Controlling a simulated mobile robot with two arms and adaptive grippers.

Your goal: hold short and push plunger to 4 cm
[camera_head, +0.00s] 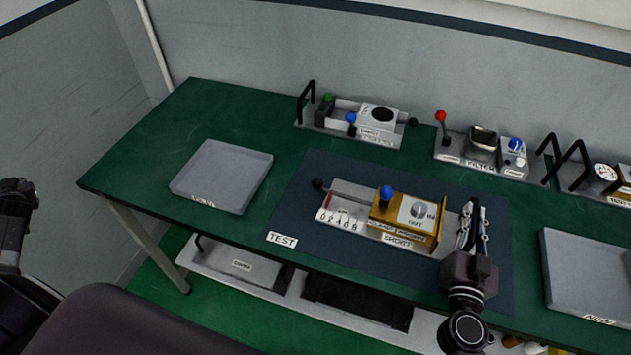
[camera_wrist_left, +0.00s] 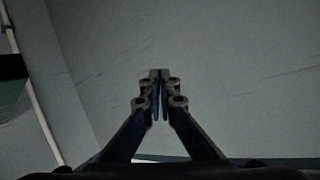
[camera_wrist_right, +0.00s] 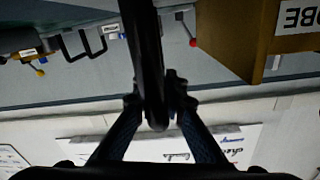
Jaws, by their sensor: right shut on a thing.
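The SHORT device (camera_head: 397,240) lies on the dark test mat (camera_head: 290,200). It has a gold body with a blue knob, a dial and a number scale (camera_head: 338,222) at its left.
Grey trays (camera_head: 220,177) lie left and right (camera_head: 590,275) of the mat. Other devices with handles stand along the back: one with a black disc (camera_head: 383,115), a FILTER (camera_head: 481,160) and one at the right edge (camera_head: 603,175). The table between the left tray and mat is bare.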

